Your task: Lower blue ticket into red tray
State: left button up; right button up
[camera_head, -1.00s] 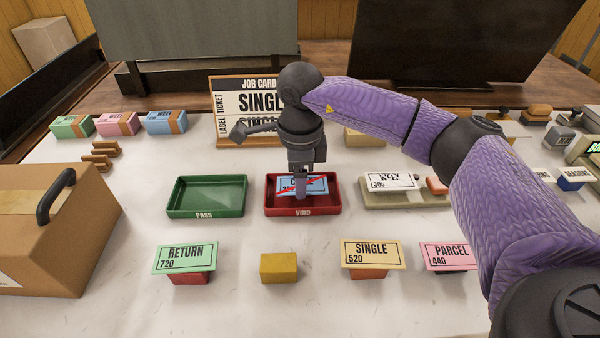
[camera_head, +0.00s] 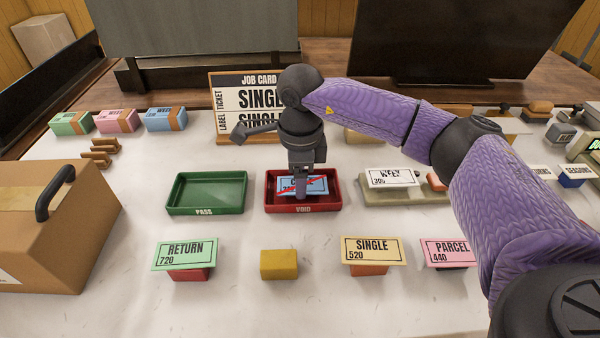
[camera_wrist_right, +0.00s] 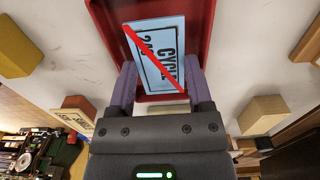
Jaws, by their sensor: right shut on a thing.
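The blue ticket (camera_head: 316,185) has a red diagonal stripe across its print and is over the red tray marked VOID (camera_head: 303,209), within its rim in the head view. My right gripper (camera_head: 302,193) reaches down from above and is shut on the ticket's block. In the right wrist view the ticket (camera_wrist_right: 160,58) lies ahead of the fingers of my right gripper (camera_wrist_right: 159,90), in front of the red tray (camera_wrist_right: 205,12). Whether the ticket touches the tray floor cannot be told. My left gripper is not in view.
The green PASS tray (camera_head: 207,209) stands empty to the left. A yellow block (camera_head: 279,265) and RETURN (camera_head: 184,255), SINGLE (camera_head: 373,250) and PARCEL (camera_head: 449,252) tickets stand in front. A white ticket on a grey stand (camera_head: 405,197) is to the right. A cardboard box (camera_head: 60,230) is at left.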

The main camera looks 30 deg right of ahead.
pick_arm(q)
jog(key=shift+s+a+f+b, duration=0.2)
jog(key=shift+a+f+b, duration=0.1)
pick_arm(e)
jog(key=shift+f, duration=0.65)
jog(key=o, duration=1.2)
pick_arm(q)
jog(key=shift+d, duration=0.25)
pick_arm(e)
jog(key=shift+r, duration=0.1)
notch_tip(320, 180, up, 9)
jog(key=p, duration=0.3)
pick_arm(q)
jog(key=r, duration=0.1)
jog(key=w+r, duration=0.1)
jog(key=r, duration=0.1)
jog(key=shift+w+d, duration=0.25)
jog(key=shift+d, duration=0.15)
pick_arm(e)
jog(key=shift+r, duration=0.4)
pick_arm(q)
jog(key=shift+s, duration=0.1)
